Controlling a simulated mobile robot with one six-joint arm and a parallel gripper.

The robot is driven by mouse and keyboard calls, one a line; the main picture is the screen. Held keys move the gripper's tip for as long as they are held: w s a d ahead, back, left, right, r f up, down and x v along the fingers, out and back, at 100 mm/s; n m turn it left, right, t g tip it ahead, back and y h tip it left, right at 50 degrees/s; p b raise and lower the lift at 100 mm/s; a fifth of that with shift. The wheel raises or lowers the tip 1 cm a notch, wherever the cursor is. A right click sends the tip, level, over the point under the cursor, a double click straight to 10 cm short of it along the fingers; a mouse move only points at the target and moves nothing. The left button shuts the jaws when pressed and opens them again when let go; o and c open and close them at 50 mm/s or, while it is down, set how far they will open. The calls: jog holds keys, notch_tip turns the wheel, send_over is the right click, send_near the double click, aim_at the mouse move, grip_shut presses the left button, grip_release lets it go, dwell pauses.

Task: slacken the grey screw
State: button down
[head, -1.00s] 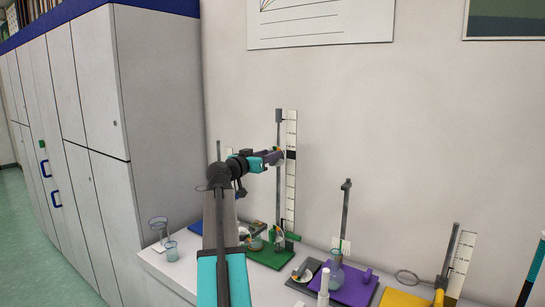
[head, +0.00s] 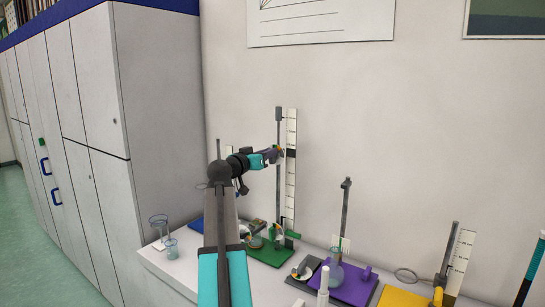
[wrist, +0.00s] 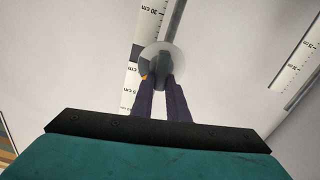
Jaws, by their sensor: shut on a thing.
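The grey screw (wrist: 162,66) shows in the wrist view between the tips of my purple fingers, in front of a pale round piece on the rod (wrist: 177,15). My gripper (wrist: 161,82) is shut on it. A small orange mark sits at the left of the screw. In the head view my gripper (head: 280,154) is at the upper part of the tall rod (head: 278,205) of the green-based stand (head: 277,257). The screw itself is too small and covered to make out there.
A white scale (head: 291,185) stands just right of the rod. To the right are a purple-based stand (head: 350,290) and a yellow-based stand (head: 398,298). Glass beakers (head: 160,225) stand at the bench's left end. The wall is close behind.

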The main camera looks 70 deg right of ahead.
jog(key=shift+w+f+n+p, duration=0.15)
jog(key=shift+n+p, duration=0.5)
jog(key=shift+n, duration=0.95)
jog(key=n, duration=0.1)
jog(key=n+p, duration=0.2)
jog(key=n, duration=0.1)
jog(key=shift+w+d+f, duration=0.1)
jog(key=shift+w+f, duration=0.05)
jog(key=shift+w, duration=0.1)
